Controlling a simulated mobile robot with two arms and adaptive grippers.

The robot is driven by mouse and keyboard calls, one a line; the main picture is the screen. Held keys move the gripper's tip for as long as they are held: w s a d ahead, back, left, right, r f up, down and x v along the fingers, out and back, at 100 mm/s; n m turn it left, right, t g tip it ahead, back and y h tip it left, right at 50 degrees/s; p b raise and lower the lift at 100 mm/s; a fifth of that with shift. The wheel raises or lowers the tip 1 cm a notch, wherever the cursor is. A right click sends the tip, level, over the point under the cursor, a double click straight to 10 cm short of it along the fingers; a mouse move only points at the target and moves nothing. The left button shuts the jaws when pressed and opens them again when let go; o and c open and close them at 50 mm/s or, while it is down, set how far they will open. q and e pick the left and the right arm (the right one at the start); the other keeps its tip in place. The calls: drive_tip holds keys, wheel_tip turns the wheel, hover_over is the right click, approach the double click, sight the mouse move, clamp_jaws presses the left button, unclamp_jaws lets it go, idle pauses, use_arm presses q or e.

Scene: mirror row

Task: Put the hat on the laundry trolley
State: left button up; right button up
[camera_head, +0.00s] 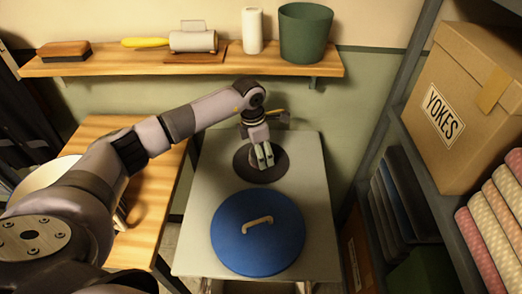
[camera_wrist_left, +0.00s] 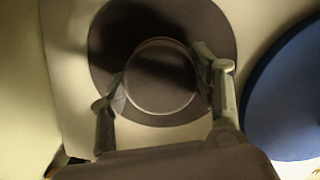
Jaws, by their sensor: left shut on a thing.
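The dark brown hat (camera_head: 246,168) with a wide round brim is at the far part of a pale grey top (camera_head: 210,190), which seems to be the laundry trolley. My left gripper (camera_head: 265,163) reaches down onto it and is shut on its crown. In the left wrist view, the fingers (camera_wrist_left: 156,78) stand on opposite sides of the crown of the hat (camera_wrist_left: 162,85). I cannot tell whether the brim touches the grey top. My right gripper is not in view.
A blue round lid (camera_head: 235,245) with a beige handle lies nearer on the grey top. A wooden table (camera_head: 160,190) stands left. A wall shelf (camera_head: 120,65) behind holds a brush, a roller and a green bin (camera_head: 305,35). Shelving with a cardboard box (camera_head: 460,110) stands right.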

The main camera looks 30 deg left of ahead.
use_arm(q)
drive_tip(key=shift+f, duration=0.1)
drive_tip(key=o, duration=1.2)
drive_tip(key=shift+c, duration=0.2)
drive_tip(key=shift+s+a+r+b, duration=0.1)
drive_tip(key=shift+s+r+b, duration=0.1)
drive_tip(key=shift+r, duration=1.1)
drive_tip(key=shift+s+a+r+b, duration=0.15)
drive_tip(key=shift+r+b, duration=0.1)
drive_tip(key=shift+r, duration=1.05)
drive_tip(key=shift+s+a+r+b, duration=0.1)
drive_tip(key=shift+r+b, duration=0.1)
drive_tip(key=shift+r, duration=1.1)
drive_tip(key=shift+s+f, duration=0.1)
